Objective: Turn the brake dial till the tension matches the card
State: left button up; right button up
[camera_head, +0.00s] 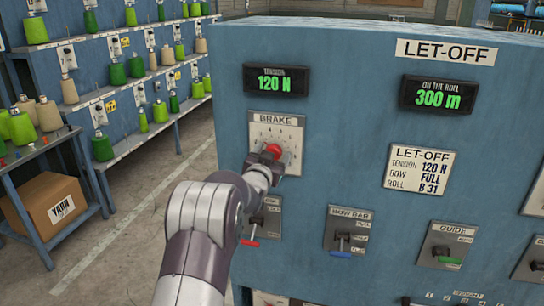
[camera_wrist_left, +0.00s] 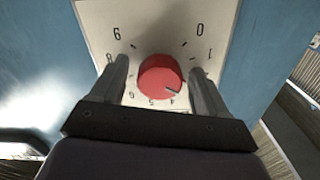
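My left gripper (camera_head: 268,160) is at the dial with a finger on either side. In the wrist view a narrow gap shows between each finger and the dial, so it looks open. The tension display (camera_head: 277,79) reads 120 N in green. The let-off card (camera_head: 419,169) reads tension 120 N, the same number. My right gripper is out of view.
A second display (camera_head: 438,95) reads 300 m. Yarn shelves and a carton (camera_head: 54,205) stand at left.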

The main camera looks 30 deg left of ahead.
pick_arm(q)
jog(key=b+v, duration=0.2)
jog(key=v, duration=1)
jog(key=shift+s, duration=0.35)
jog(key=shift+f, duration=0.1)
jog(key=s+d+f+n+g+p, duration=0.1)
jog(key=s+f+g, duration=0.25)
jog(key=f, duration=0.25)
jog(key=s+d+f+n+g, duration=0.1)
jog(key=s+f+g, duration=0.25)
jog(key=f, duration=0.25)
jog(key=s+d+f+m+g+h+p, duration=0.2)
jog(key=s+d+g+h+p, duration=0.2)
jog(key=s+d+g, duration=0.5)
jog(key=s+d+p, duration=0.2)
jog(key=s+d, duration=0.5)
jog(key=shift+d, duration=0.4)
